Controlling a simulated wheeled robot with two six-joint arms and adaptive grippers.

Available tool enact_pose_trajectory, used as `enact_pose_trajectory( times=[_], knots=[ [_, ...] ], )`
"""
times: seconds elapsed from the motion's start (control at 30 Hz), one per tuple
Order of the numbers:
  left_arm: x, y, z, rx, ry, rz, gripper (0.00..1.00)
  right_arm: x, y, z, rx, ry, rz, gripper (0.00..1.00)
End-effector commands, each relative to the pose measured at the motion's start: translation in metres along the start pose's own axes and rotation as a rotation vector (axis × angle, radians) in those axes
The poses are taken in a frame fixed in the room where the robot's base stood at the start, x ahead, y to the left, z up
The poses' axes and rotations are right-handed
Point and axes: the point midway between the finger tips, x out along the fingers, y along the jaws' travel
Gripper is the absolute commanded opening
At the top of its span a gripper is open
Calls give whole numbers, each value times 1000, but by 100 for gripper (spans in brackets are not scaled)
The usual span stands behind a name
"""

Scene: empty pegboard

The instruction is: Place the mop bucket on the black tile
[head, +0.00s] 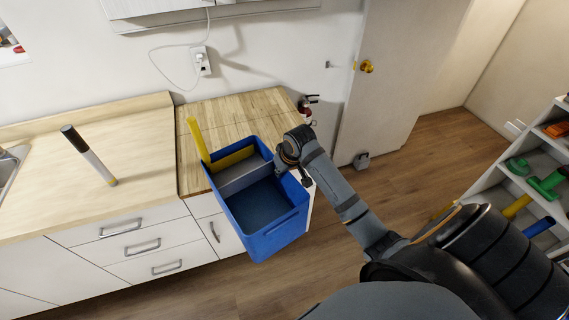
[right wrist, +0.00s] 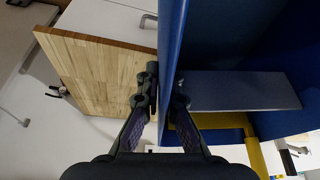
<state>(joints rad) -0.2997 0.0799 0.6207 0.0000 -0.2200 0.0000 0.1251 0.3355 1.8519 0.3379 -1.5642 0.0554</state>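The mop bucket (head: 265,235) is blue, with a grey divider and a yellow handle (head: 198,140). In the head view it overlaps the front edge of the right wooden counter, its near part out past the edge. I cannot tell whether it touches the counter. My right gripper (head: 292,173) is at its right rim. In the right wrist view the fingers (right wrist: 165,95) sit on both sides of the blue wall (right wrist: 172,50), shut on it. I see no black tile in either view. My left gripper is out of view.
A wooden counter (head: 140,125) with white drawers runs along the wall, with a dark-topped stick (head: 90,155) on it. A white door (head: 395,70) stands behind. A shelf (head: 480,185) with coloured items is at the right. Wooden floor (head: 430,150) lies open between them.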

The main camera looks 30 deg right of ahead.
Motion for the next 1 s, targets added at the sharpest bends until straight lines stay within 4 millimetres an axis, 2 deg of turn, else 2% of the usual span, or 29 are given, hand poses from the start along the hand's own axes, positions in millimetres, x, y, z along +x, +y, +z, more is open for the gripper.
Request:
enact_pose_trajectory(
  times=[0.17,0.23,0.47,0.77,1.0],
  knots=[
    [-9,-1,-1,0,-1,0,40,-4,-8,0,1,2,-2,0],
    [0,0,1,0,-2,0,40,6,-9,5,1,2,-3,0],
    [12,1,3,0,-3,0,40,21,-14,14,2,3,-3,0],
    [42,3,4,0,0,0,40,59,-27,36,5,5,-7,0],
    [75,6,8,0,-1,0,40,99,-40,60,8,7,-8,0]
  ],
)
